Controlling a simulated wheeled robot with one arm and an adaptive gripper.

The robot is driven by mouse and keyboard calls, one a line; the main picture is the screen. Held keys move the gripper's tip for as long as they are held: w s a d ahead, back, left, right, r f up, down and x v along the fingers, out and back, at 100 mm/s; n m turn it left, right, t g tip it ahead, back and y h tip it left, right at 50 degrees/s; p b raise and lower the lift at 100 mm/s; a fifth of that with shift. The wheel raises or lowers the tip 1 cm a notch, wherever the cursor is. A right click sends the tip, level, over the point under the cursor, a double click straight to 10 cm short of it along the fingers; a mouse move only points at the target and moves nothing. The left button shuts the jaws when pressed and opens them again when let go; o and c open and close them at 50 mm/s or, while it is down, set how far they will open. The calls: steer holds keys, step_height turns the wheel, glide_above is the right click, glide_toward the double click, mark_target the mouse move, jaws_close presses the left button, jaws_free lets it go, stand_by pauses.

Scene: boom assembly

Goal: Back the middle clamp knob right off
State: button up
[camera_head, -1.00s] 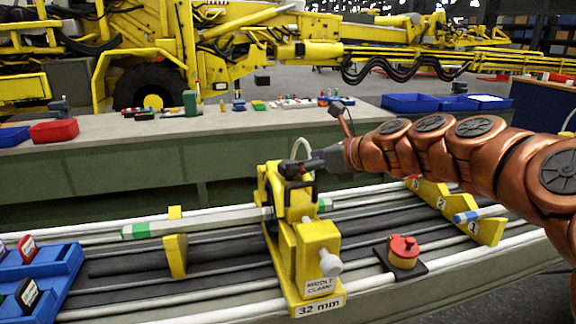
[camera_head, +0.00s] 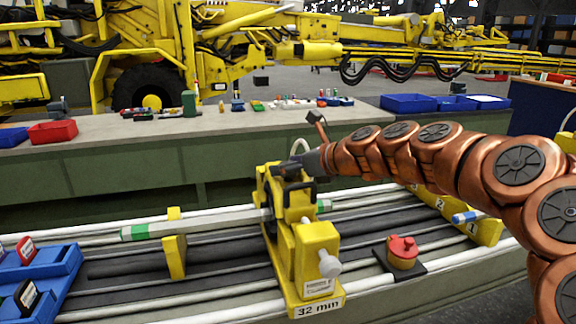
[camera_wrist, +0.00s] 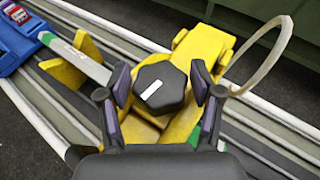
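The yellow middle clamp (camera_head: 318,240) stands on the rail bench, with a label reading 32 mm at its foot. In the wrist view a black six-sided knob (camera_wrist: 160,87) with a white mark sits on top of the yellow clamp body (camera_wrist: 185,55). My gripper (camera_wrist: 161,80) has one finger on each side of this knob, with narrow gaps visible, so it looks open. In the head view my gripper (camera_head: 285,172) is at the clamp's top and hides the knob. A pale rod (camera_head: 190,224) with green bands runs into the clamp.
A white knob (camera_head: 329,264) sticks out of the clamp's front. A red button on a yellow base (camera_head: 403,252) is to the right. A blue tray (camera_head: 50,268) is at left. A pale cable loop (camera_wrist: 262,55) rises beside the clamp.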

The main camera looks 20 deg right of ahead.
steer(key=c, duration=0.7)
steer(key=shift+c, duration=0.2)
steer(key=shift+r+n+g+y+p, duration=0.15)
steer(key=shift+n+g+y+p, duration=0.15)
steer(key=shift+n+y+p, duration=0.15)
